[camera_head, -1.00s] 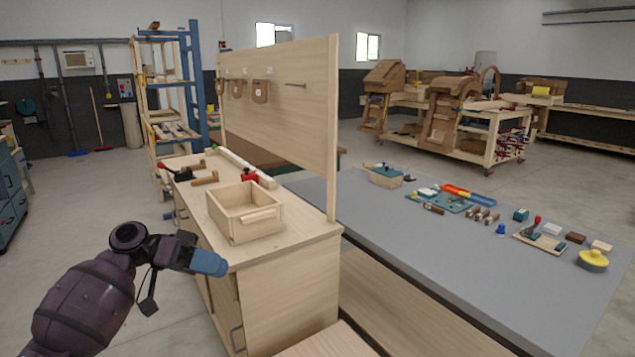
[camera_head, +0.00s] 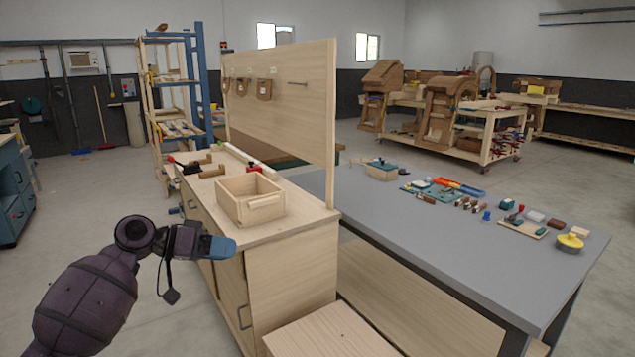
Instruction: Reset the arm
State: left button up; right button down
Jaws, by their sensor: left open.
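My left arm comes in from the lower left. Its gripper (camera_head: 221,247) has blue fingertips and points right, in front of the near corner of the wooden workbench. It is open, and nothing shows between its fingers. My right gripper is out of view.
The workbench (camera_head: 290,235) carries an open wooden box (camera_head: 238,212) and hand tools behind it, with an upright tool panel (camera_head: 290,100). A grey table (camera_head: 480,265) with small tools stands to the right. A wooden bench (camera_head: 330,338) is low in front. Floor at left is clear.

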pick_arm(q)
jog(key=s+a+f+n+t+y, duration=0.25)
jog(key=f+t+y, duration=0.2)
jog(key=f, duration=0.25)
jog(key=s+a+f+n+t+y, duration=0.1)
jog(key=s+f+t+y, duration=0.3)
jog(key=f, duration=0.3)
jog(key=s+a+f+y, duration=0.1)
jog(key=s+f, duration=0.5)
jog(key=s, duration=0.4)
jog(key=s+a+f+n+g+y+b, duration=0.1)
jog(key=s+a+f+y, duration=0.1)
jog(key=s+f, duration=0.5)
jog(key=s+a+f+g+y, duration=0.1)
jog(key=s+f, duration=0.6)
jog(key=s, duration=0.7)
jog(key=shift+s+a+n+b, duration=0.15)
jog(key=shift+s+n+b, duration=0.1)
jog(key=shift+n+b, duration=0.1)
